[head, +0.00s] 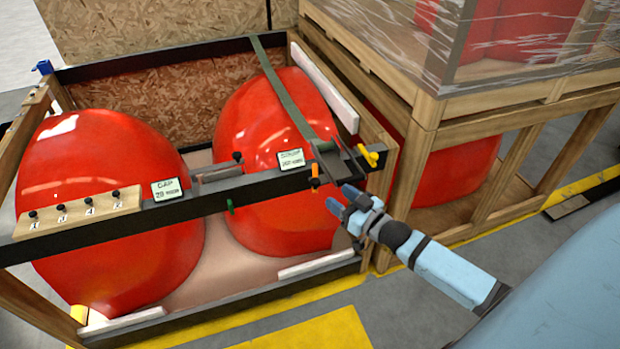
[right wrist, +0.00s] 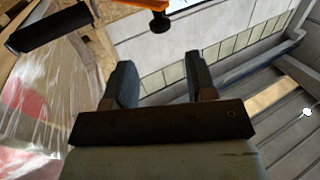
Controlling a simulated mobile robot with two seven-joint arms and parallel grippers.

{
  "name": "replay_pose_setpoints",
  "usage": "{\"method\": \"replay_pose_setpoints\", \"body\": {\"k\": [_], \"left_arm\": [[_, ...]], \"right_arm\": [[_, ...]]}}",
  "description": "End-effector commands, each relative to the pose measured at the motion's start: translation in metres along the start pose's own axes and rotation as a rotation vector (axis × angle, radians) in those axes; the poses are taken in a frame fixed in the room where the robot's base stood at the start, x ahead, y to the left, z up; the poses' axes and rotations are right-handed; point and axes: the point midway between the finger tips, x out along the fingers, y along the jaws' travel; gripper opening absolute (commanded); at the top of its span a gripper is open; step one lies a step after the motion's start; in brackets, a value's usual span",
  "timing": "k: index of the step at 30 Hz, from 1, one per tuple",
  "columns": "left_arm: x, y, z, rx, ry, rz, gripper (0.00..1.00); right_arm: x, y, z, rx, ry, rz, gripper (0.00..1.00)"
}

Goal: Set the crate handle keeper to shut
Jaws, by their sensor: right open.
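The wooden crate's dark front rail (head: 205,203) carries a strap ratchet with a dark handle (head: 350,160) near its right end. A small orange piece (head: 315,184) stands upright beside the ratchet; I cannot tell for sure that it is the keeper, nor its setting. In the right wrist view an orange piece (right wrist: 133,2) with a black knob (right wrist: 159,22) shows at the top edge, beside a black cylindrical grip (right wrist: 48,27). My right gripper (head: 342,199) is open and empty, just right of and below the orange piece, apart from it. Its fingers also show in the wrist view (right wrist: 158,78). My left gripper is out of view.
Two big red nosecones (head: 105,190) (head: 265,125) fill the crate. A green strap (head: 280,90) crosses the right one. A yellow catch (head: 371,155) sits at the rail's right end. A second, wrapped crate (head: 425,140) stands close on the right. Floor in front is clear.

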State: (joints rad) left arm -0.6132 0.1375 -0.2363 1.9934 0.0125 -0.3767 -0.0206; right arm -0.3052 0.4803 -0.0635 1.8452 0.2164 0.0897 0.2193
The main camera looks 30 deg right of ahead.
Motion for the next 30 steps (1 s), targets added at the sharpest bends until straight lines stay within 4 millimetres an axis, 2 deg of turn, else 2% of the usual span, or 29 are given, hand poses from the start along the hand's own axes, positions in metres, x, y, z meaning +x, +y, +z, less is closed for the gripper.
{"method": "replay_pose_setpoints", "body": {"k": [3,9,15,21,28,29,30], "left_arm": [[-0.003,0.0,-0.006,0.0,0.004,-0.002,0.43],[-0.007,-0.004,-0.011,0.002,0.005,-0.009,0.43],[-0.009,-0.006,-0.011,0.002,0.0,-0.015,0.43],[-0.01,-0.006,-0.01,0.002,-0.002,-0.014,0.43],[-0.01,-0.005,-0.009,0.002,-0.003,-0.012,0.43],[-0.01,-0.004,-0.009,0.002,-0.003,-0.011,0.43],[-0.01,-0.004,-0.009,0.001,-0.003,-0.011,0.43]], "right_arm": [[0.028,0.0,-0.004,-0.001,0.004,0.0,0.52],[0.069,0.0,-0.002,0.0,0.002,0.001,0.52],[0.098,0.0,-0.001,0.0,0.0,0.0,0.52],[0.108,-0.001,0.0,0.0,-0.001,0.0,0.52],[0.108,-0.001,0.0,0.0,-0.001,0.0,0.52],[0.108,-0.001,0.0,0.0,-0.001,0.0,0.49],[0.108,-0.001,0.0,0.0,-0.001,0.0,0.4]]}}
